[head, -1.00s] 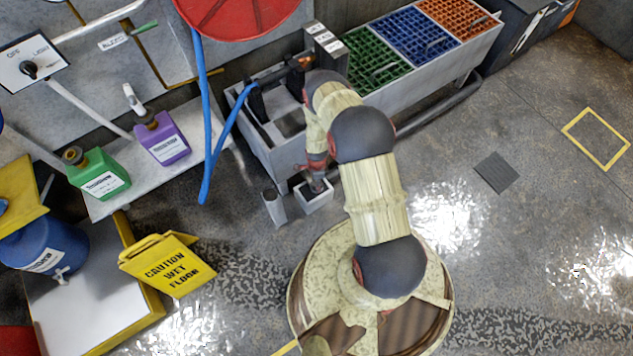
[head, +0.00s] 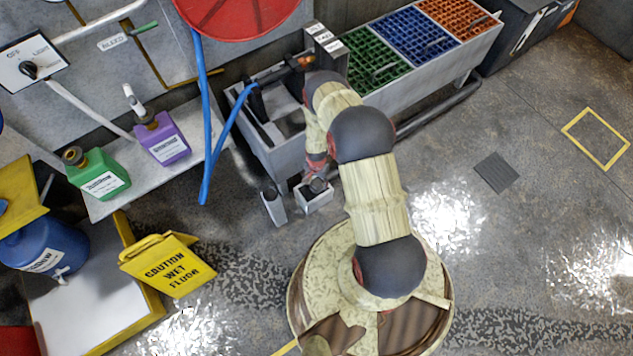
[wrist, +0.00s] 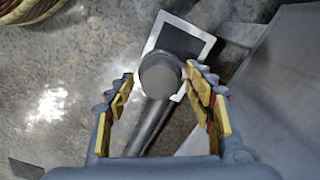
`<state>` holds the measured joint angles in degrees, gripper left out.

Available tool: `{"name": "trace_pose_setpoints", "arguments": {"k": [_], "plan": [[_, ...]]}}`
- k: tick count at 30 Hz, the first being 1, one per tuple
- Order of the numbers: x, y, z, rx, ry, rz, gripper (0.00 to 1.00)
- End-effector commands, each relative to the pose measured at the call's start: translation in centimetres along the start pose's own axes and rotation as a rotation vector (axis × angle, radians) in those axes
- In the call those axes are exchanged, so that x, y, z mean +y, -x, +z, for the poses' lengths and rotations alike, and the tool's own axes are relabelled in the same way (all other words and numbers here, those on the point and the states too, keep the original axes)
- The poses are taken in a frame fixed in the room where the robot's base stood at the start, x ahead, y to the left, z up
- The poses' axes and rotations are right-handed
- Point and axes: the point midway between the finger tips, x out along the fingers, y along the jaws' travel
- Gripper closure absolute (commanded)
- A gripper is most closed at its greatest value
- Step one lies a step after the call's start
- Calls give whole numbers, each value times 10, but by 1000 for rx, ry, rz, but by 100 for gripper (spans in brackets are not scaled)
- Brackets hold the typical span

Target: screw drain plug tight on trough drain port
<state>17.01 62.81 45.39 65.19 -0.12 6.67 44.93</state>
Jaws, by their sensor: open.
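In the wrist view my gripper (wrist: 165,97) is open, its yellow-padded fingers on either side of a round grey cap-like end (wrist: 160,75). A grey cylinder or pipe (wrist: 152,125) runs back from that end. I cannot tell whether this end is the drain plug or the port, or whether the pads touch it. The grey trough (head: 277,150) stands against the wall in the head view, with my gripper (head: 316,180) low at its front. The pale square box (head: 316,202) lies beneath my gripper; its light rim also shows in the wrist view (wrist: 207,48).
A narrow grey block (head: 274,206) stands left of the box. A blue hose (head: 205,120) hangs by the trough. Green (head: 98,175) and purple (head: 162,140) jugs stand on a shelf at left. A yellow caution sign (head: 167,265) stands on the floor. Floor at right is mostly clear.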

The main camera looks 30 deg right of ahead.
Motion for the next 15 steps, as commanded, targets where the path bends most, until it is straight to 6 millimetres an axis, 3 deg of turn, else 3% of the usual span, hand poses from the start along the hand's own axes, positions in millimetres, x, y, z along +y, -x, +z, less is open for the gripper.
{"name": "trace_pose_setpoints", "arguments": {"k": [15], "plan": [[0, 0, 0, 0, 446, 0, 47]]}}
